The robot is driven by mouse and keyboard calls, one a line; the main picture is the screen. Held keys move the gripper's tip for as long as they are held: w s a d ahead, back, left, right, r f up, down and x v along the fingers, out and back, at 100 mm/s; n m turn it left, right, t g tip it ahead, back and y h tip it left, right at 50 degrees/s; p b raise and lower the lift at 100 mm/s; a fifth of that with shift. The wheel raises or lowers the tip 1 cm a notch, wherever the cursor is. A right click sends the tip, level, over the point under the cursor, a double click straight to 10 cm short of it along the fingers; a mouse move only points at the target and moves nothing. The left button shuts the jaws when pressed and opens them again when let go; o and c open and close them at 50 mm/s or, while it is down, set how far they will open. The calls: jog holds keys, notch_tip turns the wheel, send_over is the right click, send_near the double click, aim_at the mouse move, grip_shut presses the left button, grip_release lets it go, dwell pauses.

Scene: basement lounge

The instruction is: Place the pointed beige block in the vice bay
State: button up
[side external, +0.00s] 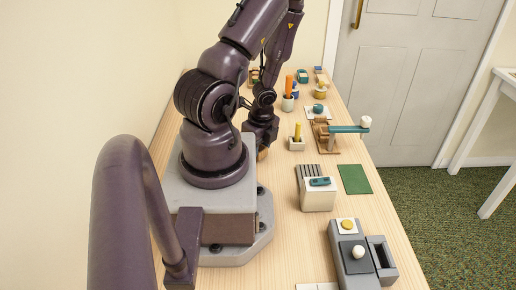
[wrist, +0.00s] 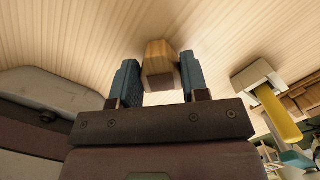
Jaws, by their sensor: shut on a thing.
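My gripper (side external: 262,140) is low over the table, just right of my arm's base in the side view. In the wrist view, my gripper (wrist: 159,78) has its two blue-padded fingers on either side of a tan wooden block (wrist: 160,57) and is shut on it. The block's upper end narrows with slanted edges. In the side view, only a small tan part of the block (side external: 262,155) shows below the fingers. I cannot tell for certain which fixture is the vice bay. A grey unit with a rectangular recess (side external: 381,254) stands at the front right.
A pale holder with a yellow rod (side external: 298,138) stands right of my gripper. Behind it is a cup with orange rods (side external: 288,96). A wooden stand with a teal arm (side external: 334,130), a slotted block (side external: 318,190) and a green mat (side external: 354,179) lie farther right. Bare wood separates several items.

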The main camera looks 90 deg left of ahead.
jog(key=shift+r, duration=4.55)
jog(key=w+a+r+m, duration=0.1)
jog(key=w+r+m, duration=0.1)
jog(key=w+m, duration=0.3)
jog(key=w+a+r+m, duration=0.2)
jog(key=w, duration=0.5)
jog(key=m+t, duration=0.1)
jog(key=m, duration=0.1)
send_over(323, 118)
jog(key=s+d, duration=0.1)
jog(key=d, duration=0.2)
notch_tip(323, 118, down, 9)
jog(key=shift+s+d+r, duration=0.1)
jog(key=shift+r, duration=0.05)
jog(key=shift+w+a+f, duration=0.25)
jog(key=shift+a+f, duration=0.05)
jog(key=shift+f, duration=0.25)
jog(key=shift+a+f, duration=0.1)
jog(key=shift+f, duration=1.45)
jog(key=o, duration=1)
jog(key=shift+f, duration=0.15)
jog(key=shift+c, duration=0.2)
